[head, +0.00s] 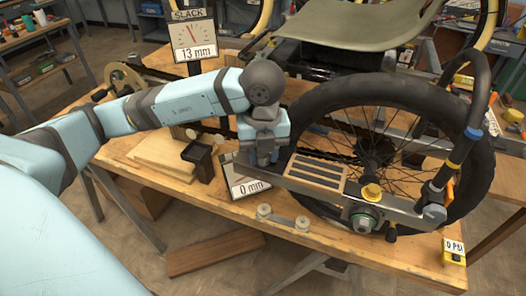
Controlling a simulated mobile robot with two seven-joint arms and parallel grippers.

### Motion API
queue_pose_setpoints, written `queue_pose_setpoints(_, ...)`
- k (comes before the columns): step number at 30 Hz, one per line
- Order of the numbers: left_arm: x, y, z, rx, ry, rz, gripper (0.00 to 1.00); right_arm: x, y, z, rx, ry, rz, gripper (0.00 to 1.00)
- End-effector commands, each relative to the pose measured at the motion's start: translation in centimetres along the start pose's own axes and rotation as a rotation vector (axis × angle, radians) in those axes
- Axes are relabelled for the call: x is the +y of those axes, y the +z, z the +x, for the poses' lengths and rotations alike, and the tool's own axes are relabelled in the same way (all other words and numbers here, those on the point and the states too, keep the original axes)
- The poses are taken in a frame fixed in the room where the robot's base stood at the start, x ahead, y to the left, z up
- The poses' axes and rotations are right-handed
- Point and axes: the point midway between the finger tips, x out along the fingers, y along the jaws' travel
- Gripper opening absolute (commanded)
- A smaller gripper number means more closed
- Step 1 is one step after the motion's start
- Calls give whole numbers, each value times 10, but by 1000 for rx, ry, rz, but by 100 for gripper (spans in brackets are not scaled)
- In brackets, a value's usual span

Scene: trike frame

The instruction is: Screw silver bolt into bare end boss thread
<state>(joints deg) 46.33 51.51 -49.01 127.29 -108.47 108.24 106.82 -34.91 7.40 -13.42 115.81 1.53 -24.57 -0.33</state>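My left gripper (262,163) points down at the left end of a flat metal bar (398,207). Its fingertips are small and partly hidden, so I cannot tell whether they hold anything. The bar runs rightward in front of the big black-tyred wheel (300,150). On the bar's front side is a round metal boss (364,222) with a greenish centre, below a yellow knob (372,191). A silvery rounded piece (433,213) sits at the bar's right end. I cannot make out a separate silver bolt for certain. My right gripper is out of view.
A "0 mm" gauge (250,187) stands beside my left gripper, with a black open box (197,160) to its left. A small link with two round ends (283,219) lies at the table's front edge. A "13 mm" SLACK gauge (193,38) stands behind my arm.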

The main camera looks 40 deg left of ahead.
Motion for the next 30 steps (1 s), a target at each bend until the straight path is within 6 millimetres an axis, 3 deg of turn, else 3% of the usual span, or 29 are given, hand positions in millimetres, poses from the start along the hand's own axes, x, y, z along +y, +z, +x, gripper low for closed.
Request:
queue_pose_setpoints(5, 0, 0, 0, -1, 0, 44, 19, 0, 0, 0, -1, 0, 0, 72)
queue_pose_setpoints(24, 0, 1, 0, -1, 2, 993, 21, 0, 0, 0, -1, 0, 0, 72)
queue_pose_setpoints(30, 0, 0, 2, 3, 3, 1057, 20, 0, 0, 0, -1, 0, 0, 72)
